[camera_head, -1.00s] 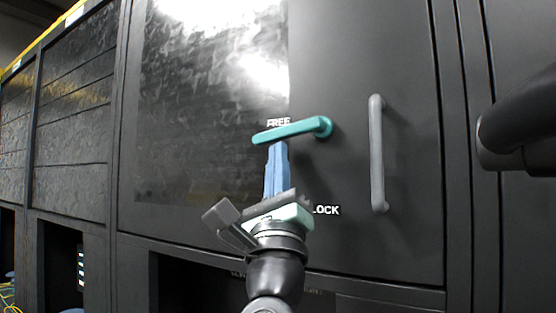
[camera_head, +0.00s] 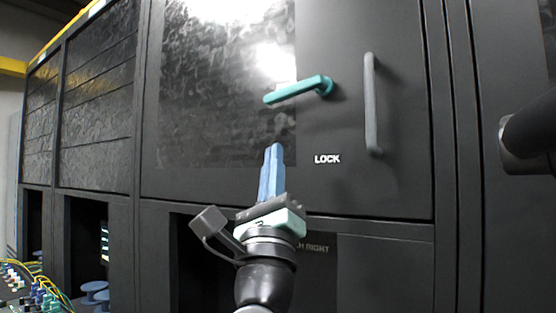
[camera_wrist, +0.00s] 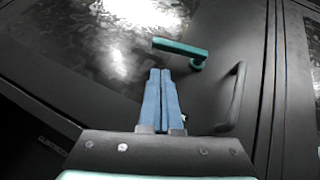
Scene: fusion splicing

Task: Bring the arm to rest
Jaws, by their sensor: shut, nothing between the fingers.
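My gripper (camera_head: 275,150) has blue fingers pressed together, shut and empty, in front of the dark cabinet door (camera_head: 400,180). It also shows in the wrist view (camera_wrist: 160,72), with both fingers side by side. The teal lever handle (camera_head: 300,89) is on the door above my fingertips, tilted slightly down toward its left end. My fingers are apart from it in the head view. The lever also shows in the wrist view (camera_wrist: 180,47), beyond the fingertips.
A grey vertical pull handle (camera_head: 371,105) stands right of the lever. The word LOCK (camera_head: 327,159) is on the door below. A black rounded part sticks in at the right edge. Cables and connectors (camera_head: 40,290) lie at the lower left.

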